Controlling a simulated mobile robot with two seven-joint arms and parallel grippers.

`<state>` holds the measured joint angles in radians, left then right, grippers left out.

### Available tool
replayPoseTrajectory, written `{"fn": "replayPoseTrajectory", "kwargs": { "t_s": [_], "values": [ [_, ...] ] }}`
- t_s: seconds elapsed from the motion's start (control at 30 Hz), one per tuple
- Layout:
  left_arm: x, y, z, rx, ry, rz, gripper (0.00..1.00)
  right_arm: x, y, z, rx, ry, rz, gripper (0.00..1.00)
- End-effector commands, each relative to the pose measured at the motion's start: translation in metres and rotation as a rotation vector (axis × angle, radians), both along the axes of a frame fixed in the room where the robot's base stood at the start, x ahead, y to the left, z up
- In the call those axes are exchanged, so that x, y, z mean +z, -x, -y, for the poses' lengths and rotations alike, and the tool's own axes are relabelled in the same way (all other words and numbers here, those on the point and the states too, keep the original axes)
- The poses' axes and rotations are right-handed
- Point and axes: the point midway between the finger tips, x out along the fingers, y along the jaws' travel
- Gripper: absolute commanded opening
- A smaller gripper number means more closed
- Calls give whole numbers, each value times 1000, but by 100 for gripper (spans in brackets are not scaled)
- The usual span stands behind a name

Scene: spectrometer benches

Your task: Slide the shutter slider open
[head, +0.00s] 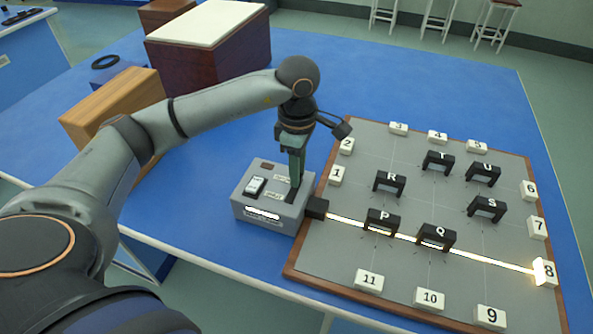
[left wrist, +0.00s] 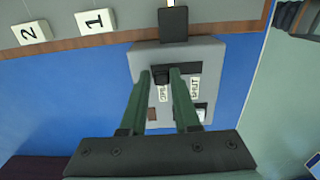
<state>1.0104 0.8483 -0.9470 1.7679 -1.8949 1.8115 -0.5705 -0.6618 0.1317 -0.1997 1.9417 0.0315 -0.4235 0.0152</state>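The grey shutter box (head: 265,217) stands on the blue bench at the left edge of the optical board. It also shows in the left wrist view (left wrist: 148,60), where its top carries an OPEN and a SHUT label. The dark shutter slider (left wrist: 161,76) stands close to the OPEN label. My left gripper (head: 294,178) points down over the box. In the left wrist view its two green fingers (left wrist: 160,80) stand on either side of the slider with no clear gap, closed on it. My right gripper is not in view.
A lit beam (head: 480,257) runs from the box's black nozzle (head: 316,207) across the board (head: 345,245), past blocks P and Q, to glowing block 8 (head: 545,272). Several black lettered blocks and white numbered blocks stand on the board. A wooden box (head: 115,108) lies left.

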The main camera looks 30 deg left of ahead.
Motion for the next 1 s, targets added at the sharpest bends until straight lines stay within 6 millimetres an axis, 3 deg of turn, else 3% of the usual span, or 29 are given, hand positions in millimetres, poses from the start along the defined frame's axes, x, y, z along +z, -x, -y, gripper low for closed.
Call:
{"fn": "replayPoseTrajectory", "kwargs": {
  "t_s": [0.03, 0.23, 0.57, 0.73, 1.0],
  "values": [
    [4, -4, -1, 6, 1, 16, 32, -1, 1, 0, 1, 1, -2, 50],
    [3, -3, -1, 5, 1, 10, 54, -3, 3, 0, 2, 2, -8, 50],
    [6, -2, 0, 3, 1, 6, 55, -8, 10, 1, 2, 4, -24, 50],
    [30, -2, 0, 2, 1, 10, 55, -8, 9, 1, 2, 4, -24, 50],
    [92, -2, 0, 3, 1, 13, 55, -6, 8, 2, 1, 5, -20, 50]
  ]
}}
